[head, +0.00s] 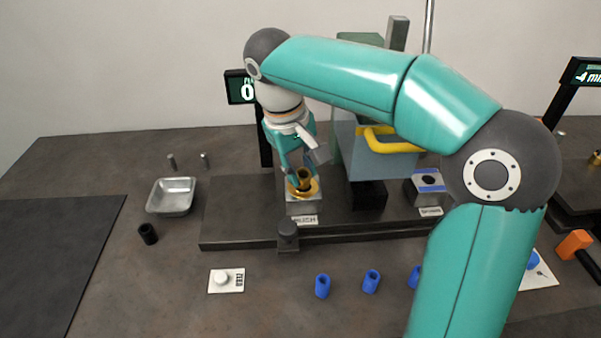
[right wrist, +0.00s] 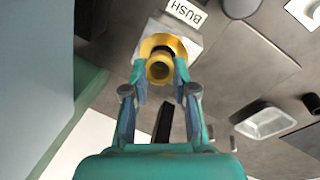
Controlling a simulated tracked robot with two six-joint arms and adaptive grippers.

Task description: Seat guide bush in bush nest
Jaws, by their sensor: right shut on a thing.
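The guide bush (head: 303,177) is a brass-coloured tube standing upright at the bush nest. The bush nest (head: 303,207) is a pale metal block marked BUSH, with a yellow ring around the bush on its top. My right gripper (head: 299,176) is pointed down and shut on the bush. In the right wrist view, the fingertips of the gripper (right wrist: 159,78) flank the bush (right wrist: 160,69), over the nest block (right wrist: 196,44). I cannot tell how deep the bush sits, or whether the ring belongs to it. My left gripper is out of view.
The nest stands on a long dark base plate (head: 240,225). A grey-blue machine housing (head: 385,165) with a yellow handle is right of the gripper. A metal tray (head: 172,196) and a black cylinder (head: 148,234) are at left. Several blue cylinders (head: 322,286) stand in front.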

